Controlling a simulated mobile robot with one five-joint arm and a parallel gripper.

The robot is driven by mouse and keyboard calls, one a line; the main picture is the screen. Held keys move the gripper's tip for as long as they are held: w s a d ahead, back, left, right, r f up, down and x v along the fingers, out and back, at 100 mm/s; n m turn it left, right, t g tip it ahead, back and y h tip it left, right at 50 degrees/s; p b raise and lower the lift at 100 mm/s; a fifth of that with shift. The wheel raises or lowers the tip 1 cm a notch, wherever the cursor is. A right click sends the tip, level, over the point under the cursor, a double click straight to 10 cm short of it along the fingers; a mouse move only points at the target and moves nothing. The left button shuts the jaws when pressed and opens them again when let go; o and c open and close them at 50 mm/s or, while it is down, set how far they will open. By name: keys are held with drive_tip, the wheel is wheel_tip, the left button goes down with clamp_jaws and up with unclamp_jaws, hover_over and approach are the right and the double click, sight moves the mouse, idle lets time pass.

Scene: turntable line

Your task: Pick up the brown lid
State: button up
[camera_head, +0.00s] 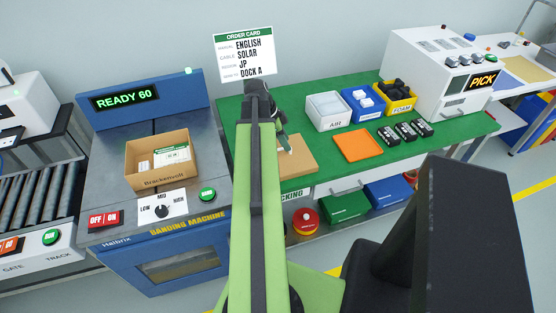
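The brown lid (300,162) is a flat tan sheet on the green table, just right of my raised green arm. Its left part is hidden behind the arm. My gripper (287,148) points down over the lid's upper left part. Its tips appear at or just above the lid; I cannot tell whether they touch it. The fingers are too small and partly hidden to show whether they are open or shut. An open brown carton (157,181) with white and green items inside stands on the banding machine at left.
An orange tray (358,146) and several black boxes (388,134) lie right of the lid. White, blue and yellow bins (401,105) stand behind them. The order card (243,55) stands at the table's back. The banding machine (165,245) reads READY 60.

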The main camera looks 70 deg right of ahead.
drive_tip(key=b+x, duration=0.4)
drive_tip(key=x, duration=0.1)
drive_tip(key=shift+w+d, duration=0.1)
drive_tip(key=shift+w, duration=0.05)
drive_tip(key=shift+r, duration=0.15)
clamp_jaws()
